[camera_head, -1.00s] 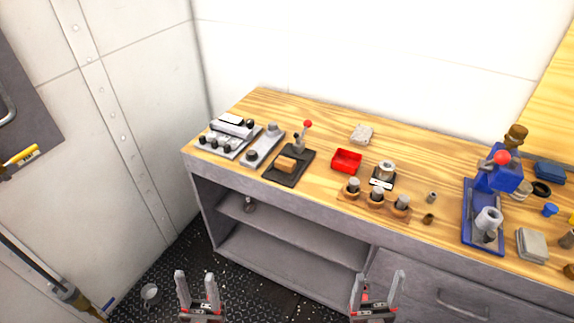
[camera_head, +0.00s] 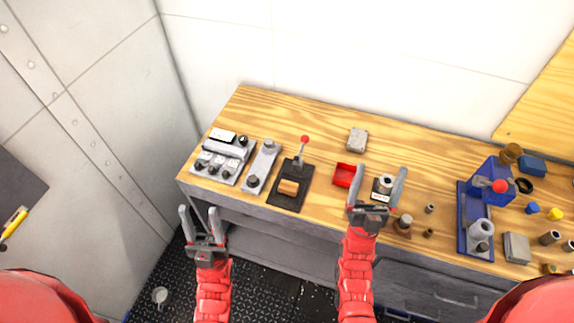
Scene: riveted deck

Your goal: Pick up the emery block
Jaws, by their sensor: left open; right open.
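A small grey, rough-looking block (camera_head: 357,140), which looks like the emery block, lies flat near the back of the wooden worktop (camera_head: 310,130). It is in plain view and nothing touches it. My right gripper (camera_head: 380,172) is open and empty, in front of the block and a little to its right in the picture. My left gripper (camera_head: 200,210) is open and empty, in front of the bench's left end, well away from the block.
A black plate with a red-knobbed lever (camera_head: 304,140) and tan piece stands left of the red tray. Grey control panels (camera_head: 222,158) fill the left end. A blue press (camera_head: 492,190) and a grey block (camera_head: 516,248) stand at right. Bare wood surrounds the block.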

